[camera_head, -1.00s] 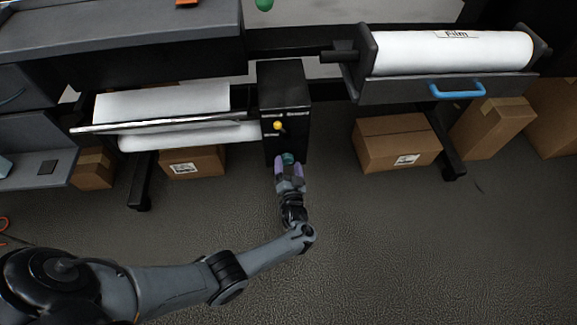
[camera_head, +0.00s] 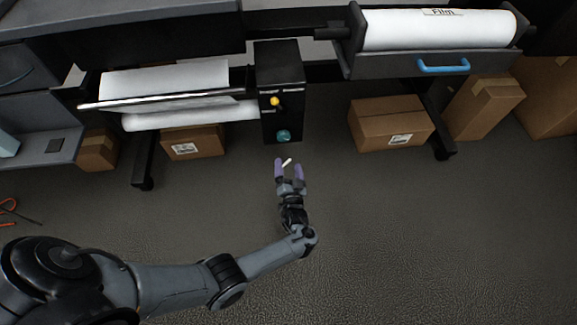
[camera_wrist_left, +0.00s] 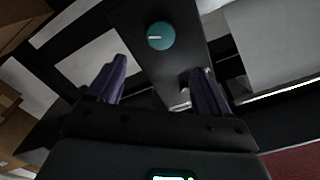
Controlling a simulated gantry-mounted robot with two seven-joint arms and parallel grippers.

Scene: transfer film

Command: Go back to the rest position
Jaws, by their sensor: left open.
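My left gripper (camera_head: 289,172) is open with purple fingertips and nothing held between them. It is a little in front of and below the black control box (camera_head: 280,77), apart from it. The box carries a teal knob (camera_head: 283,136) near its lower end and a yellow knob (camera_head: 275,101) above. In the left wrist view the teal knob (camera_wrist_left: 160,36) shows beyond the two open fingers (camera_wrist_left: 158,88), with a white pointer mark. My right gripper is not in view.
A film roll (camera_head: 440,32) sits at upper right above a blue handle (camera_head: 443,66). White sheet rollers (camera_head: 190,118) are left of the box. Cardboard boxes (camera_head: 392,123), (camera_head: 193,142) stand underneath. The grey floor (camera_head: 400,230) in front is clear.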

